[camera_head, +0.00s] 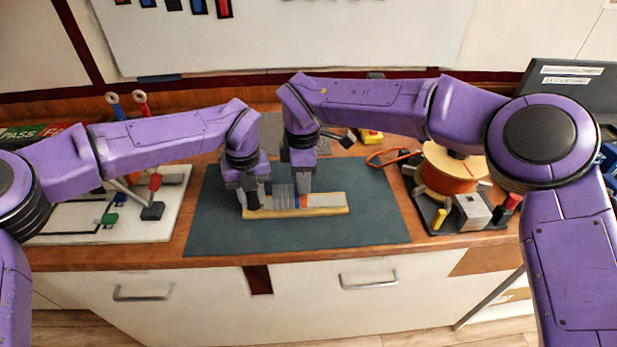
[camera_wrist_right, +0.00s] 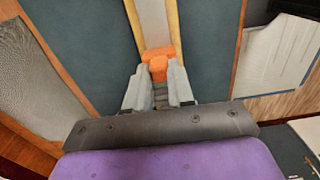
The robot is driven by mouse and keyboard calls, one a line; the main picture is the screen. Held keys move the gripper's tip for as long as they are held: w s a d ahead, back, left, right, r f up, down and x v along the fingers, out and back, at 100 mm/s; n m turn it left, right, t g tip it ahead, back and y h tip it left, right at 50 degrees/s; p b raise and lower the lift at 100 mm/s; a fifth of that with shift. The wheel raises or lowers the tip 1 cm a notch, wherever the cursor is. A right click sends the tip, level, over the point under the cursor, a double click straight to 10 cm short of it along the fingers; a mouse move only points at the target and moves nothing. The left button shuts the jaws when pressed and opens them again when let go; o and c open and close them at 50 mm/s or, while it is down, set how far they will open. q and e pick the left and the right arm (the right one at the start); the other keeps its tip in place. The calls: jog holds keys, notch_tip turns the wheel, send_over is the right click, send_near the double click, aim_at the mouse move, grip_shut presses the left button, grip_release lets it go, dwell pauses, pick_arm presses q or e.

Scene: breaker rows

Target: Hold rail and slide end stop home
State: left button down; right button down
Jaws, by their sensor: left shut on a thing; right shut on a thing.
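The rail (camera_head: 325,200) is a pale grey strip on a yellow wooden base (camera_head: 320,211), lying across the dark mat. My left gripper (camera_head: 251,204) is shut on the rail at its left end. Several grey blocks (camera_head: 283,195) sit on the rail between my grippers, with a blue piece beside them. The orange end stop (camera_wrist_right: 158,60) lies between the fingertips of my right gripper (camera_wrist_right: 158,78), which is shut on it. In the head view, my right gripper hides most of the end stop. The rail right of it is bare.
The dark mat (camera_head: 370,220) is clear around the rail. A white board with coloured parts (camera_head: 70,222) lies on the left. An orange cable spool (camera_head: 447,178) and a grey block (camera_head: 472,212) stand on the right. A yellow-and-red item (camera_head: 371,136) lies behind the mat.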

pick_arm(q)
jog(key=shift+s+d, duration=0.1)
jog(key=shift+d, duration=0.2)
pick_arm(e)
jog(key=c, duration=1.1)
grip_release()
jog(key=shift+s+a, duration=0.1)
jog(key=shift+a, duration=0.05)
jog(key=shift+c, duration=0.2)
jog(key=shift+o, duration=0.9)
pick_arm(q)
jog(key=shift+a, duration=0.1)
pick_arm(e)
notch_tip(320, 180, up, 12)
pick_arm(q)
jog(key=c, duration=0.7)
grip_release()
jog(key=shift+r, duration=0.1)
